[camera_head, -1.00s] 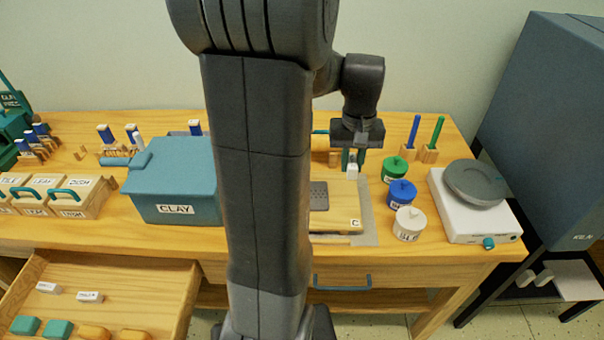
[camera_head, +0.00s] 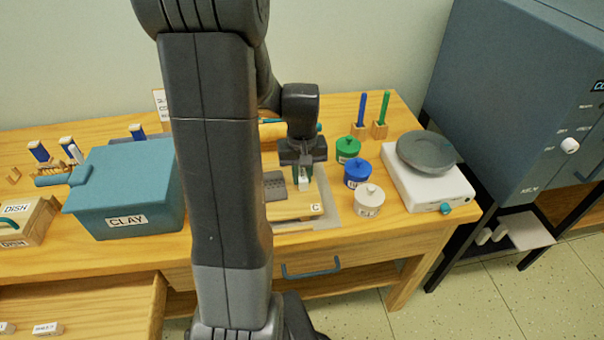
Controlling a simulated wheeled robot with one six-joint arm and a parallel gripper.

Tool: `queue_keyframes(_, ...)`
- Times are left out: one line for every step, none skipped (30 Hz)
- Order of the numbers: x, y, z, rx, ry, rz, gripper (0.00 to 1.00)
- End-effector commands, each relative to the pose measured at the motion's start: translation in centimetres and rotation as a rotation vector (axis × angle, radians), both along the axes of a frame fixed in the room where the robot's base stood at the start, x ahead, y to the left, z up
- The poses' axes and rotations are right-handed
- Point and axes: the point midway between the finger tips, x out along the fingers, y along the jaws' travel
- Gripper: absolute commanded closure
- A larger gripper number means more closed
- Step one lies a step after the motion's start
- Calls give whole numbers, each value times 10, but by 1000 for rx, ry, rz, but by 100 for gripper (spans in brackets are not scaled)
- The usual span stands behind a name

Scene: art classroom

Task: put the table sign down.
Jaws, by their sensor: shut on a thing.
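My gripper (camera_head: 303,175) is right of my dark arm, pointing down over the board area on the table. It is shut on a small white piece, which I take as the table sign (camera_head: 303,184). Only a little of it shows below the fingers, and no lettering on it can be read. The wooden board marked C (camera_head: 308,210) lies below and around it in the picture. I cannot tell whether the sign touches the board or hangs above it.
Green (camera_head: 348,150), blue (camera_head: 357,173) and white (camera_head: 368,200) lidded jars stand close right of my gripper. A teal CLAY bin (camera_head: 128,195) stands left of my arm. A lettered white card (camera_head: 160,103) is partly hidden behind my arm.

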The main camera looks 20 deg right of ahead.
Motion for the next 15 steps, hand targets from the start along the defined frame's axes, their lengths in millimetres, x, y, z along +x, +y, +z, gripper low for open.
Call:
queue_keyframes(0, 0, 0, 0, 0, 0, 100)
queue_keyframes(0, 0, 1, 0, 0, 0, 100)
queue_keyframes(0, 0, 0, 0, 0, 0, 100)
queue_keyframes(0, 0, -1, 0, 0, 0, 100)
queue_keyframes(0, 0, -2, 0, 0, 0, 100)
queue_keyframes(0, 0, -4, 0, 0, 0, 100)
queue_keyframes(0, 0, -4, 0, 0, 0, 79)
queue_keyframes(0, 0, -3, 0, 0, 0, 73)
queue_keyframes(0, 0, -3, 0, 0, 0, 65)
queue_keyframes(0, 0, -3, 0, 0, 0, 59)
queue_keyframes(0, 0, -3, 0, 0, 0, 59)
queue_keyframes(0, 0, -3, 0, 0, 0, 59)
queue_keyframes(0, 0, -2, 0, 0, 0, 59)
queue_keyframes(0, 0, -2, 0, 0, 0, 59)
queue_keyframes(0, 0, -2, 0, 0, 0, 59)
